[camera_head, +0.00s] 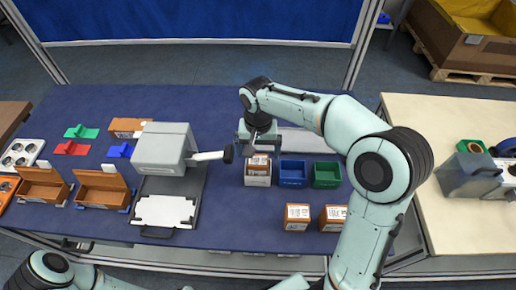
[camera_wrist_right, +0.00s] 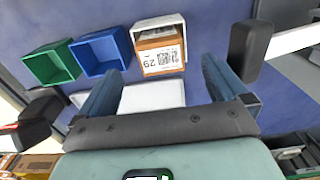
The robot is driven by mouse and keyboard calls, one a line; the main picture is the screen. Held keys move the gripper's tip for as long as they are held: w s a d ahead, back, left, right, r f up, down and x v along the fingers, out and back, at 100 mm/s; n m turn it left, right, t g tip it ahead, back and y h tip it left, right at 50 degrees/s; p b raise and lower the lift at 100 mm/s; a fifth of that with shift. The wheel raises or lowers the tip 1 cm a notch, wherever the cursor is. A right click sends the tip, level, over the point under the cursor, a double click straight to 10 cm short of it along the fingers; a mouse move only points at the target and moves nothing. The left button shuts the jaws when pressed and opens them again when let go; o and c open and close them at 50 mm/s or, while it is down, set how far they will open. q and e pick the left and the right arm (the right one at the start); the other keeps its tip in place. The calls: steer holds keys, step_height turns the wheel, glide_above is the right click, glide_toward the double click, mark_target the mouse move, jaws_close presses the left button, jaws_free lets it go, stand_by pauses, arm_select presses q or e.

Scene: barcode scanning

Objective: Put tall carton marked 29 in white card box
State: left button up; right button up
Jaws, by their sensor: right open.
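The tall carton marked 29 (camera_wrist_right: 160,57) is brown with a white label and barcode. It stands inside the white card box (camera_wrist_right: 157,21), its top showing above the rim. In the head view the carton (camera_head: 260,161) is in the white box (camera_head: 258,181), left of the blue bin. My right gripper (camera_head: 253,138) is open at the back side of the box, near the carton. In the right wrist view its fingers (camera_wrist_right: 162,72) are spread apart with nothing between them. I cannot tell the exact gap to the carton. My left gripper is not in view.
A blue bin (camera_head: 292,174) and a green bin (camera_head: 327,175) stand right of the box. Two brown cartons (camera_head: 297,217) (camera_head: 333,218) stand in front. A grey scanner machine (camera_head: 164,149) with a side handle is left of the box. A pale tray (camera_head: 306,141) lies behind the bins.

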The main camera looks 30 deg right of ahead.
steer(key=shift+r, duration=0.1)
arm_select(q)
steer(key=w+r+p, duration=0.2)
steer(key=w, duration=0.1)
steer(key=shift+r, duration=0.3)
arm_select(e)
step_height(320, 180, up, 13)
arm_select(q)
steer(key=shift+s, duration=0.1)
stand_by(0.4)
